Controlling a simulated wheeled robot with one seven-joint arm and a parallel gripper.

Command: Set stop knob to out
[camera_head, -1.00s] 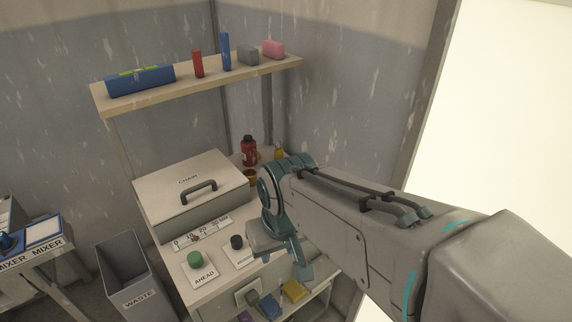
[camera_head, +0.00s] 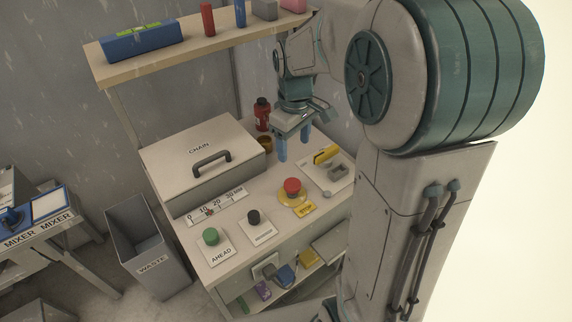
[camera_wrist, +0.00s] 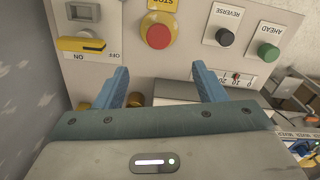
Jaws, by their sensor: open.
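The stop knob (camera_head: 292,187) is a red mushroom button on a round yellow base, with a yellow label in front of it, on the bench's right part. It also shows in the wrist view (camera_wrist: 158,30), upside down, with its label cut off at the top edge. My gripper (camera_head: 294,152) points down above the bench, behind the stop knob and apart from it. Its two blue fingers (camera_wrist: 162,84) are spread with nothing between them. Whether the knob is in or out I cannot tell.
A yellow lever switch (camera_wrist: 88,46) marked ON and OFF sits beside the stop knob. The black REVERSE knob (camera_head: 254,217) and green AHEAD knob (camera_head: 211,237) are to its left. The CHAIN box (camera_head: 193,165), a red bottle (camera_head: 262,114) and the shelf (camera_head: 190,50) stand behind.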

